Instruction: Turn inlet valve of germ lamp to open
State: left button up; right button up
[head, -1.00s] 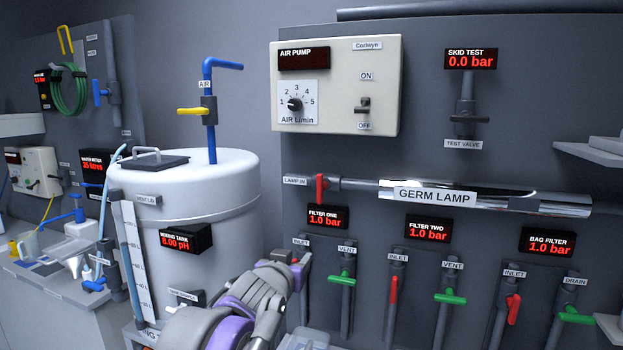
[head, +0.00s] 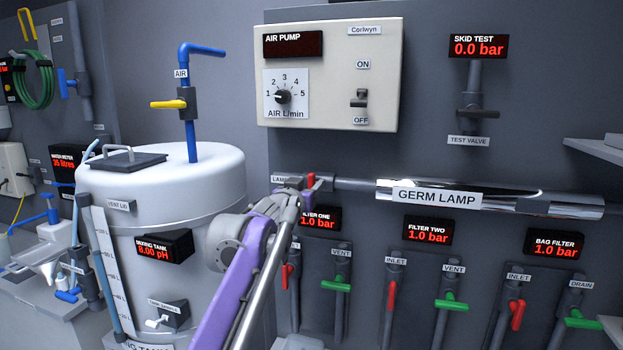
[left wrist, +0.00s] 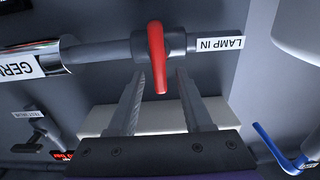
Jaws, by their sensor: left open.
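The germ lamp (head: 480,198) is a shiny horizontal tube on the grey panel. Its inlet valve has a red lever (head: 311,181) at the pipe's left end, partly covered by my left gripper in the head view. In the left wrist view the red lever (left wrist: 157,58) stands across the pipe, beside the LAMP IN label (left wrist: 220,44). My left gripper (head: 300,186) is at the valve. In the left wrist view its two fingers (left wrist: 160,85) are open, with the lever's free end between or just ahead of the tips. I see no clear contact. My right gripper is not in view.
Below the lamp are the filter one red inlet lever (head: 286,276), green vent lever (head: 336,285) and several similar valves. The white mixing tank (head: 160,200) stands to the left. The air pump box (head: 330,75) hangs above. A shelf (head: 600,152) juts out at right.

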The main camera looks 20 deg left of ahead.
pick_arm(q)
jog(key=shift+w, duration=1.05)
grip_shut()
